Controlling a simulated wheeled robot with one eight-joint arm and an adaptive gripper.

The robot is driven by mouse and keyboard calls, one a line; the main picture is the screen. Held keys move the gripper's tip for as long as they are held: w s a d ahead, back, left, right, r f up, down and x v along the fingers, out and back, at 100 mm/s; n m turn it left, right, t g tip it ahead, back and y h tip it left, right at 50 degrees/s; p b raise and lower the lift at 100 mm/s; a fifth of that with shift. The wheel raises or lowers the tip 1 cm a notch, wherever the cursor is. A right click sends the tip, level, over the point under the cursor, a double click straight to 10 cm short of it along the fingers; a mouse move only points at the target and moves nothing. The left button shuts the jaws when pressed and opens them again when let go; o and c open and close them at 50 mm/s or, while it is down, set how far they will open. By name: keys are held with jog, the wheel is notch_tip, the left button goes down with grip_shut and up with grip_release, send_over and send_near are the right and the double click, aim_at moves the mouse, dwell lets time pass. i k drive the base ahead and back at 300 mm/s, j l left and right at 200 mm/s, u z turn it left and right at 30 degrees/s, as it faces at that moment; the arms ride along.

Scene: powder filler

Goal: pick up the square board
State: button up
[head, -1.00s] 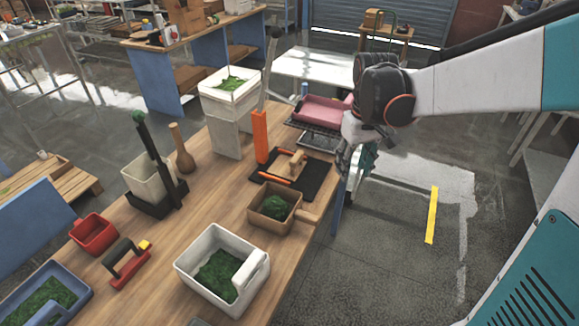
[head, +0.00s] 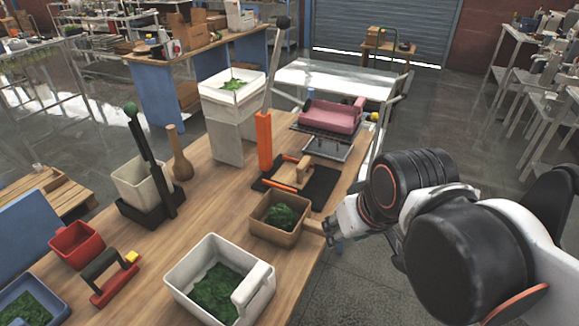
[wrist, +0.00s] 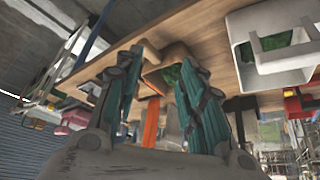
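A flat, dark, roughly square board (head: 322,190) lies on the wooden table, right of the orange upright. A pale wooden piece (head: 300,172) and an orange strip lie on it. I cannot tell whether they are part of it. My gripper (head: 332,226) is at the table's right edge, nearer the camera than the board, beside the handle of a brown box. In the wrist view my gripper (wrist: 160,68) has its two teal-padded fingers spread, with nothing seen held between them. The brown box (wrist: 176,50) shows beyond the fingertips there; the board is not clearly visible.
The brown box (head: 262,228) with green contents stands between the board and a white bin (head: 190,290). The orange upright (head: 264,140) rises at the board's left. A pink tray (head: 328,117) on a rack stands behind it. Open floor lies right of the table.

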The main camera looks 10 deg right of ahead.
aim_at(296, 176)
jog(key=i+l+u, duration=0.2)
jog(key=l, duration=0.15)
jog(key=i+l+u, duration=0.45)
jog(key=l, duration=0.3)
jog(key=l+u, duration=0.2)
jog(key=l, duration=0.2)
jog(key=i+l+u, duration=0.1)
jog(key=l+u, duration=0.15)
jog(key=l, duration=0.2)
